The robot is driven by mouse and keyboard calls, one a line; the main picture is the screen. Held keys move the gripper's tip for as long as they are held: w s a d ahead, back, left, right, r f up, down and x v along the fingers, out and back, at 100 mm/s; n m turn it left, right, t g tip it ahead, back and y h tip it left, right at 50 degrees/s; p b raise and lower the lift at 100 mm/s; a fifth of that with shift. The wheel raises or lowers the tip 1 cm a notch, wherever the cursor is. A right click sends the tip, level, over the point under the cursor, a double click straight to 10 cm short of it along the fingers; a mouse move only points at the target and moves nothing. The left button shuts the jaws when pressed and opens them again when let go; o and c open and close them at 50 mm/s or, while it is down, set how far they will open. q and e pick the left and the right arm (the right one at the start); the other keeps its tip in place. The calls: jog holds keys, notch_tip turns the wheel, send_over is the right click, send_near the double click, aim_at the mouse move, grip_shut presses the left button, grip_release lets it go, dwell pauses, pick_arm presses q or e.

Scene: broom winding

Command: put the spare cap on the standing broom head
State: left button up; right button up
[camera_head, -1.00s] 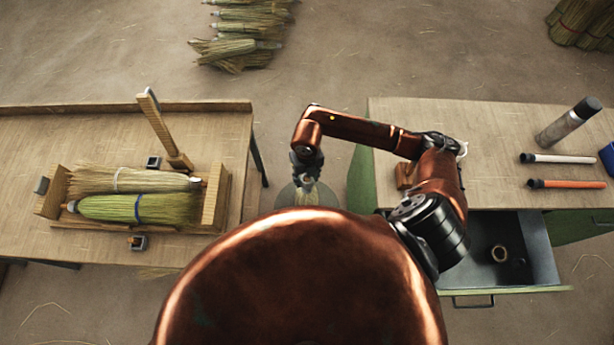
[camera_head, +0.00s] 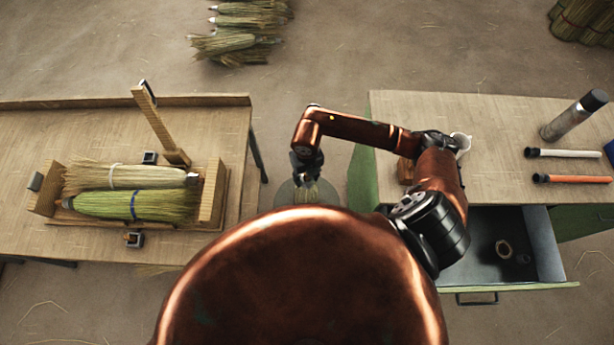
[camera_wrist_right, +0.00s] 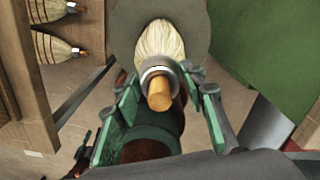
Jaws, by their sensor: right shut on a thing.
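The standing broom head (camera_wrist_right: 158,40) is a pale straw bundle upright on a round grey base (camera_wrist_right: 119,24); in the head view its straw (camera_head: 306,193) shows just below my right gripper (camera_head: 307,158). In the wrist view a grey ring-shaped cap (camera_wrist_right: 152,70) sits at the top of the straw, with a round wooden stub (camera_wrist_right: 159,97) standing up through it. My right gripper (camera_wrist_right: 164,76) has its green-padded fingers either side and is shut on this cap. How far down the cap sits is unclear. My left gripper is out of view.
The left table (camera_head: 60,125) bears a wooden cradle (camera_head: 214,195) with two brooms. Brooms lie on the floor behind.

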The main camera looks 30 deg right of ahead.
jog(key=o, duration=0.9)
jog(key=shift+r, duration=0.1)
notch_tip(320, 180, up, 12)
jog(key=shift+f, duration=0.1)
